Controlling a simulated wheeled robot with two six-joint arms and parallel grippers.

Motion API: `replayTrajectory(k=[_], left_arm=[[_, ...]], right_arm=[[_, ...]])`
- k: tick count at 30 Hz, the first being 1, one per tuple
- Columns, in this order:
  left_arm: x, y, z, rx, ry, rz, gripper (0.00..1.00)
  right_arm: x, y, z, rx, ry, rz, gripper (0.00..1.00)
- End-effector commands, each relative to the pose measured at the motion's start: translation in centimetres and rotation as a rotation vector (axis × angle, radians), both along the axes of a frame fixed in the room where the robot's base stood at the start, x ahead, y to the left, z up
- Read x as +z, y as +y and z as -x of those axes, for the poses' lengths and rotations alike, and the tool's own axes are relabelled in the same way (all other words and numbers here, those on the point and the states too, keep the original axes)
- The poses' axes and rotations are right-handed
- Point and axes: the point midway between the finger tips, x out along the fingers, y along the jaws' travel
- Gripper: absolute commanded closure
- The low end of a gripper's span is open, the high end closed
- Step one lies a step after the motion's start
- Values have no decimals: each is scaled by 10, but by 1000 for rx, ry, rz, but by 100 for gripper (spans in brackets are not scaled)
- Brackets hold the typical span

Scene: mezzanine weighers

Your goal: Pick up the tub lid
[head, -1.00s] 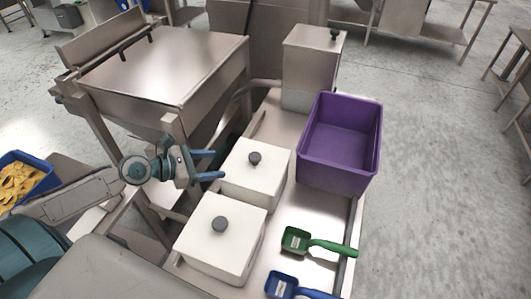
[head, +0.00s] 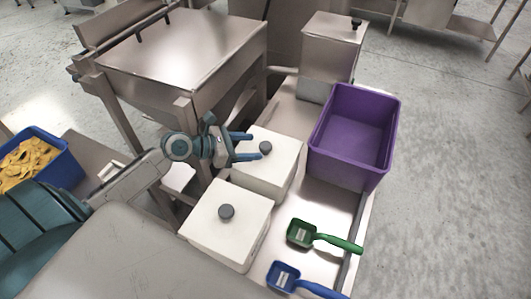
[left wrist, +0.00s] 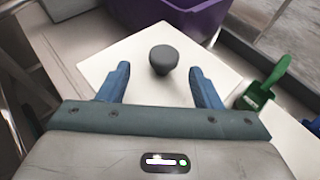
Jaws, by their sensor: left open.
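Two square white tubs with white lids stand on the steel bench. The farther tub lid (head: 278,161) has a dark round knob (head: 265,147) at its middle, and the nearer lid (head: 232,229) has one too (head: 226,212). My left gripper (head: 248,146) is open, its two blue fingers reaching over the farther lid from the left. In the left wrist view the farther lid (left wrist: 146,75) fills the middle, its knob (left wrist: 163,58) just beyond and between the open fingertips. The gripper appears empty. My right gripper is not in view.
A purple crate (head: 318,149) stands just behind and right of the farther tub. Green (head: 301,233) and blue (head: 283,276) scoops lie at the bench's right front. A steel canister (head: 329,53) stands at the back. A blue bin (head: 67,165) with yellow pieces is at left.

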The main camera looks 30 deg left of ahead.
Motion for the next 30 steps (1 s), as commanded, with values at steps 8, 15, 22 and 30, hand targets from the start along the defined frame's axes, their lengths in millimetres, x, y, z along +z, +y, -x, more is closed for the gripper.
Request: replayTrajectory(k=[8, 15, 22, 30], left_arm=[[-1, -14, -11, 2, -1, 7, 41], [-9, -31, -28, 2, -1, 5, 41], [-15, -37, -35, 1, 0, 1, 41], [-15, -37, -35, 1, 0, 0, 55]], right_arm=[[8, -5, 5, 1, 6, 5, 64], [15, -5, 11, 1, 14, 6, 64], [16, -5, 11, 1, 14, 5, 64], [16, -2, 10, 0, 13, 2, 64]])
